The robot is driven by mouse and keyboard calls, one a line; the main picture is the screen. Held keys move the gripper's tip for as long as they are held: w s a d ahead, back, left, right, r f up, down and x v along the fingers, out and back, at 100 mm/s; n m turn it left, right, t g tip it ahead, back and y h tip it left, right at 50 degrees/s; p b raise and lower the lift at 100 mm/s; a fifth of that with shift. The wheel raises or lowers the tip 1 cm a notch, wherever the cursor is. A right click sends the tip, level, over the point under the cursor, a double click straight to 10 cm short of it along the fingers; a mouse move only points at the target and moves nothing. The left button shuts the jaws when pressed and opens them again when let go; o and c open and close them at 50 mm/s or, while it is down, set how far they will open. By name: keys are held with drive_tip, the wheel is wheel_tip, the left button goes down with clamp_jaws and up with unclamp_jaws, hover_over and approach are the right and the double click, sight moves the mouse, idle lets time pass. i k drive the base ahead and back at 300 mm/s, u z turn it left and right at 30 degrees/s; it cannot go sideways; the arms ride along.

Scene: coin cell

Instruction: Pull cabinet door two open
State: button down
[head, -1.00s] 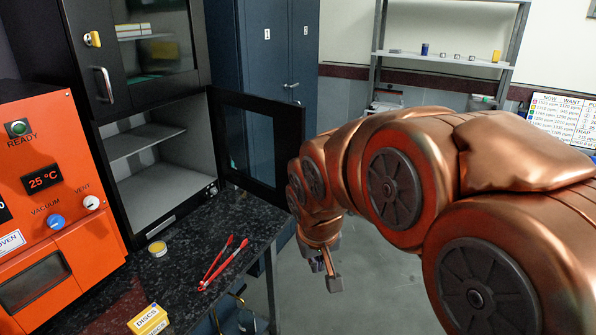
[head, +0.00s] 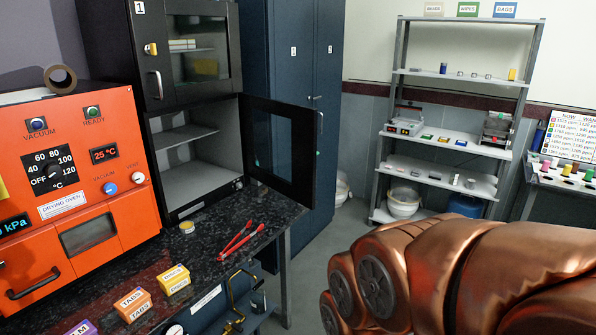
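The black cabinet (head: 108,55) stands on the dark speckled counter. Its upper glass door, marked 1 and with a silver handle (head: 156,85), is shut. The lower door (head: 310,150), black-framed with a dark glass pane, stands swung wide open to the right; no number shows on it. The lower compartment (head: 190,180) is exposed, with a grey shelf and no objects visible inside. My copper arm fills the lower right, apart from the door in the picture. My gripper is outside the picture, so its fingers are hidden.
An orange drying oven (head: 130,190) stands left of the cabinet. Red tongs (head: 240,240), a small round tin (head: 187,227) and small boxes lie on the counter. A blue locker (head: 300,85) stands behind the open door. Floor is clear before the grey shelving rack (head: 385,120).

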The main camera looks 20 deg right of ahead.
sight(300, 189)
drive_tip(key=u, duration=0.85)
drive_tip(key=i, duration=1.5)
drive_tip(key=z, duration=0.35)
